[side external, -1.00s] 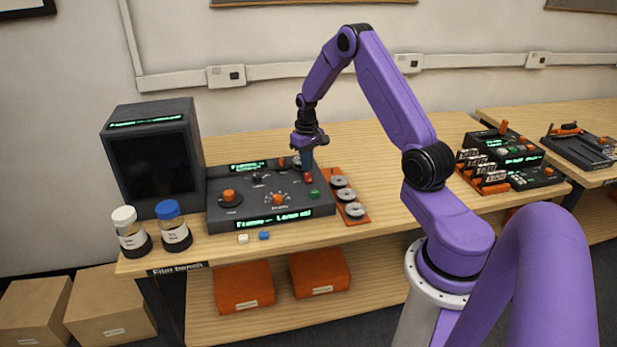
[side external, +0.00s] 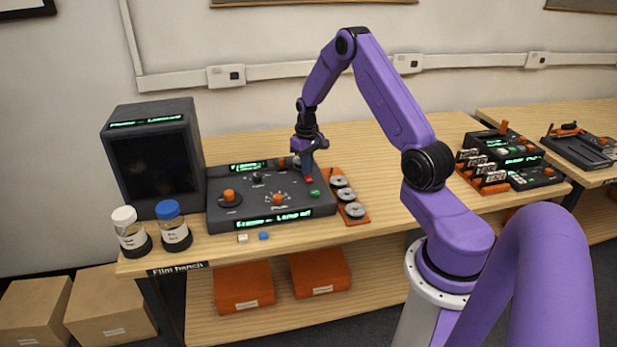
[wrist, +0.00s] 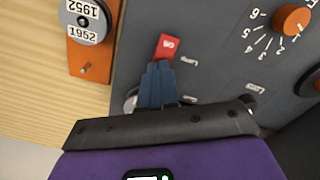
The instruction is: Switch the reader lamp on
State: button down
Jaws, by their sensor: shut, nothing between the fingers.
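The dark grey film reader panel (side external: 255,211) lies on the wooden bench, with a green-lit text strip (side external: 275,219) along its front; its small letters are blurred. A red switch (side external: 309,179) sits near the panel's right side, and it also shows in the wrist view (wrist: 167,46). My gripper (side external: 308,171) is shut and empty, pointing down at the red switch. In the wrist view its blue fingertips (wrist: 158,66) are right at the near edge of the switch; contact cannot be told. The reader's screen (side external: 152,163) is dark.
A green button (side external: 314,194) and orange knobs (side external: 229,196) are close by on the panel. An orange rack of reels (side external: 363,220) stands just right of it. Two jars (side external: 174,232) stand at the front left. Bare bench lies right of the reels.

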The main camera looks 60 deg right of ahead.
jog(key=shift+f, duration=0.3)
jog(key=shift+r, duration=3.55)
jog(key=s+a+r+n, duration=0.2)
jog(key=s+a+r, duration=0.1)
jog(key=a, duration=0.6)
jog(key=s+a+r+n, duration=0.2)
jog(key=a+r+n, duration=0.1)
jog(key=a, duration=0.6)
jog(key=s+a+r+n, duration=0.2)
jog(key=s+a+r, duration=0.1)
jog(key=a, duration=0.5)
jog(key=s+a+r+n, duration=0.1)
jog(key=s+a+n, duration=0.2)
jog(key=s, duration=0.8)
jog(key=s+a+r+n, duration=0.1)
jog(key=s+a+n, duration=0.2)
jog(key=s, duration=0.8)
jog(key=n, duration=0.2)
jog(key=shift+s+a+n, duration=0.3)
jog(key=shift+s, duration=0.1)
